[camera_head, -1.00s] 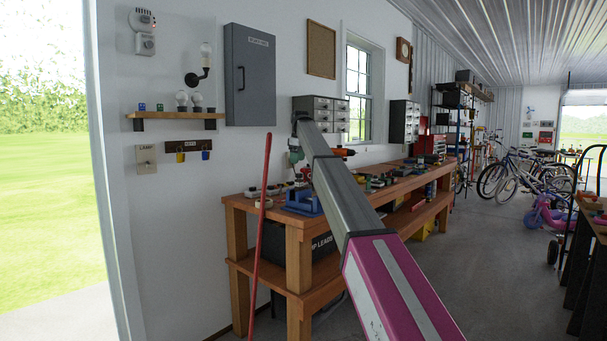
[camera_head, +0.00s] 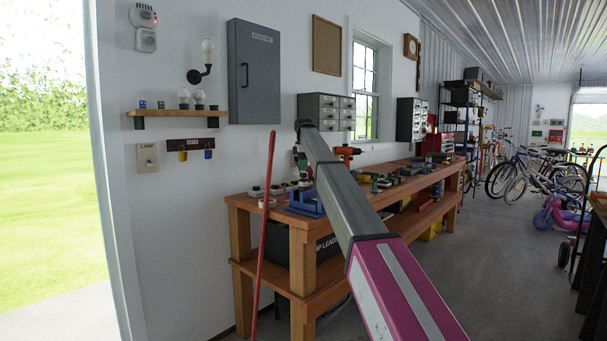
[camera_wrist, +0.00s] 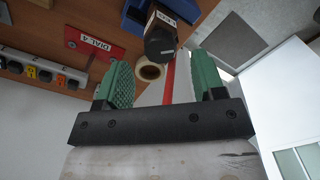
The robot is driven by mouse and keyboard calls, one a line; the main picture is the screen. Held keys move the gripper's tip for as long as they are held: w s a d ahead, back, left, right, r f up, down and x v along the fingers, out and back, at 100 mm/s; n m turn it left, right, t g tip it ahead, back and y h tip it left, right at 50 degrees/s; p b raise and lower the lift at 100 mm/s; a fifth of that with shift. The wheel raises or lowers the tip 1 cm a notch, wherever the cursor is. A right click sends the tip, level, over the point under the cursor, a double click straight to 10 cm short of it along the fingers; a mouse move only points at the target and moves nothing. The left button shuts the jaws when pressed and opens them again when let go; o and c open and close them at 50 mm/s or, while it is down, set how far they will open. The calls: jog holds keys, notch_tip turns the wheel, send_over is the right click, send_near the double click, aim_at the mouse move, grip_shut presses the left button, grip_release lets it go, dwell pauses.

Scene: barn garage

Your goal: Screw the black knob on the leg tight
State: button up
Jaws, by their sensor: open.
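In the wrist view, a black knob (camera_wrist: 159,46) shows at the top middle, with a pale label (camera_wrist: 164,17) behind it that seems to read LEG. My gripper (camera_wrist: 162,66) has two green fingers spread wide apart. The knob lies between and slightly beyond the fingertips in the picture, and I see no finger touching it. The gap between the fingers holds nothing. In the head view my gripper (camera_head: 304,168) hangs over the near end of the workbench, above a blue vise (camera_head: 305,203). I cannot make out the knob there.
The wooden workbench (camera_head: 265,212) runs along the wall, with tools on it. A red pole (camera_head: 264,220) leans at its near end. A tape-like ring (camera_wrist: 150,71), a red DIAL 4 plate (camera_wrist: 94,45) and a socket strip (camera_wrist: 42,70) show near the gripper.

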aim_at(303, 175)
jog(key=shift+f, duration=1.7)
jog(key=c, duration=0.9)
jog(key=shift+c, duration=0.2)
